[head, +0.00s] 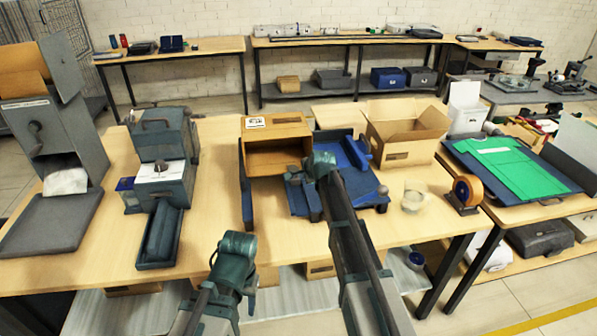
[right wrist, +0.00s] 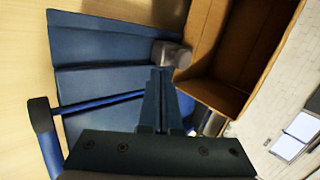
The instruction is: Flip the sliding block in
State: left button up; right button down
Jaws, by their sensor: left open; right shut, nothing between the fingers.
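A blue fixture (head: 298,203) with flat stepped plates lies on the middle table; it fills the left of the right wrist view (right wrist: 90,55). A small grey block (right wrist: 171,54) sits at its edge in the right wrist view, possibly the sliding block; I cannot tell for sure. My right gripper (head: 320,165) is over the fixture, hiding part of it. Its fingers (right wrist: 161,78) are shut and empty, with their tips close to the grey block; I cannot tell whether they touch. My left gripper (head: 236,246) is open and empty near the table's front edge, apart from the fixture.
An open brown box (head: 275,134) stands just behind the fixture, and an open carton (head: 408,132) stands behind right. A tape roll (head: 467,192) is at the right edge. A grey-green machine (head: 163,150) stands left. The table's front left-centre is clear.

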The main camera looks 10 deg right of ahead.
jog(key=p+v, duration=0.4)
jog(key=v, duration=0.4)
jog(key=shift+d+p, duration=0.15)
jog(key=shift+p, duration=0.2)
jog(key=s+a+f+n+g, duration=0.2)
jog(key=s+a+n, duration=0.3)
jog(key=s, duration=0.4)
jog(key=s+a+f+n+g, duration=0.2)
jog(key=s+a+n, duration=0.3)
jog(key=s, duration=0.3)
jog(key=s+a+n+g+h, duration=0.1)
jog(key=s+n+g, duration=0.1)
jog(key=s+n, duration=0.3)
jog(key=s+a+f+n+g+h, duration=0.1)
jog(key=s+n, duration=0.4)
jog(key=s, duration=0.9)
jog(key=shift+f+g+h, duration=0.35)
jog(key=shift+g+h, duration=0.05)
jog(key=shift+g, duration=0.5)
